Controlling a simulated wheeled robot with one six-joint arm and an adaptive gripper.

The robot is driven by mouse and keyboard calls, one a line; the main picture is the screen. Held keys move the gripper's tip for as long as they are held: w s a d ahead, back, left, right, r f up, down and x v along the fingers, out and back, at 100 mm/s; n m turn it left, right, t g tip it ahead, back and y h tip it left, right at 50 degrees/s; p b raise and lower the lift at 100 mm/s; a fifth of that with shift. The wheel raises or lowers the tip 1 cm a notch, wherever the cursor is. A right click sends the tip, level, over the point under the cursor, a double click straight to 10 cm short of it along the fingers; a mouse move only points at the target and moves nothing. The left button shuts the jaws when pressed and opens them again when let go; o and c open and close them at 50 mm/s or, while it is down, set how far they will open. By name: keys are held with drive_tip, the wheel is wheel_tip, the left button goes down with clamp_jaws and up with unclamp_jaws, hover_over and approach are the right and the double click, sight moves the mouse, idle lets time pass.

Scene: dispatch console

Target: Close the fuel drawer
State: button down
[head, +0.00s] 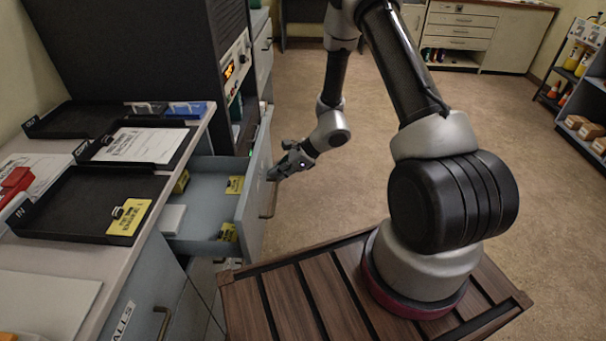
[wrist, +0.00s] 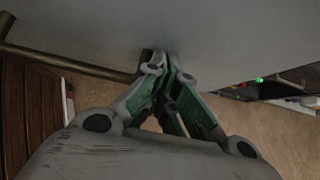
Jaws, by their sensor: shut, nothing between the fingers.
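An open grey drawer (head: 252,205) sticks out from the console in the head view. Inside it lie several yellow-labelled items and a pale box. Its front panel fills the top of the wrist view (wrist: 215,40), with a bar handle (wrist: 75,62) at the left. I cannot read a name on this drawer. My gripper (head: 272,176) is shut and empty at the outer face of the drawer front, near its upper edge. In the wrist view the fingertips (wrist: 162,62) are at the panel beside the handle's end; whether they touch it I cannot tell.
The console desktop (head: 60,255) carries black trays (head: 75,205) and papers. A dark equipment cabinet (head: 150,50) stands behind the drawer. A lower drawer with a handle (head: 163,322) is at bottom left. The brown floor (head: 330,200) right of the open drawer is clear.

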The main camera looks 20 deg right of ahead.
drive_tip(key=w+a, duration=0.2)
drive_tip(key=a, duration=0.3)
drive_tip(key=w+a, duration=0.2)
drive_tip(key=a, duration=0.4)
drive_tip(key=w+a, duration=0.3)
drive_tip(key=a, duration=0.3)
drive_tip(key=shift+a, duration=0.1)
drive_tip(key=shift+w+a, duration=0.3)
drive_tip(key=shift+a, duration=0.15)
drive_tip(key=shift+r, duration=0.1)
